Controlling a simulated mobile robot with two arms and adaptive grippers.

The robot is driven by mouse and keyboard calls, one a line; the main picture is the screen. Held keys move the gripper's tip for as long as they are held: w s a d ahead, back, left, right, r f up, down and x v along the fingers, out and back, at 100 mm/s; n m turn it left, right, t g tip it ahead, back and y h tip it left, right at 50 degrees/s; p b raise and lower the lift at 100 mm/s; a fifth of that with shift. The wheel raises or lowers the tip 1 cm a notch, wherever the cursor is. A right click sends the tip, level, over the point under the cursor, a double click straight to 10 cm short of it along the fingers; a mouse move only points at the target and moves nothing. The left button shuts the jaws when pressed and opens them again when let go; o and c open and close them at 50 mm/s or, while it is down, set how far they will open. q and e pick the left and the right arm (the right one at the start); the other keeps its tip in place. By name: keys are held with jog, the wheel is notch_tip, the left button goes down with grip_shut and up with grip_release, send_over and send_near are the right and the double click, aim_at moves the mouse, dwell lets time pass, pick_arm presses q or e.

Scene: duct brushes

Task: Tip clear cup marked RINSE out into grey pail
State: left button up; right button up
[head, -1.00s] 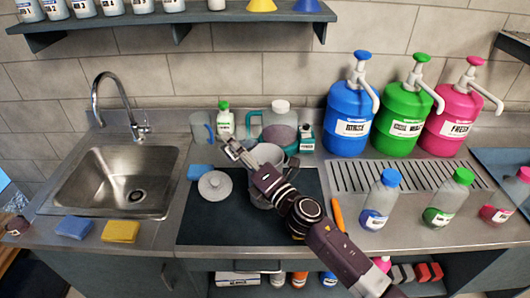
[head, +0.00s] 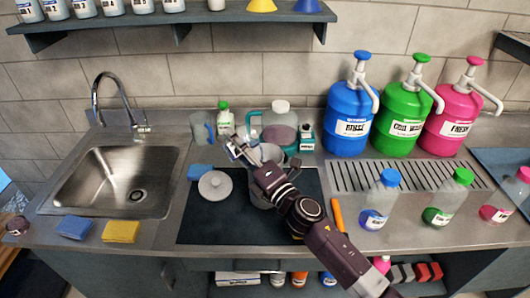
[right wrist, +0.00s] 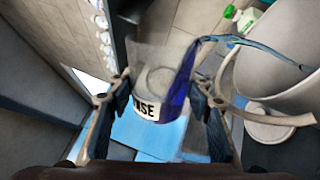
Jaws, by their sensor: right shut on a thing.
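The clear cup marked RINSE (right wrist: 152,80) shows between the fingers of my right gripper (right wrist: 160,88) in the right wrist view, with part of its label visible. My gripper is shut on it. The cup is tilted, with dark blue liquid along its right side. A thin blue strand runs from its mouth towards the grey pail (right wrist: 265,85). My left gripper is out of view.
A white round lid (head: 215,186) and a blue sponge (head: 199,172) lie left of the pail. Behind stand a green-capped bottle (head: 225,120) and a jug (head: 280,124). The sink (head: 118,180) is at the left, with large pump containers (head: 348,118) at the back right.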

jog(key=shift+w+d+f+m+b, duration=0.2)
jog(key=shift+w+d+m+b, duration=0.2)
jog(key=shift+d+m, duration=0.35)
jog(key=shift+r+m+t+h+p, duration=0.4)
jog(key=shift+m, duration=0.65)
dwell(0.5)
jog(key=shift+w+d+f+m, duration=0.1)
jog(key=shift+f+m, duration=0.15)
jog(key=shift+m, duration=0.35)
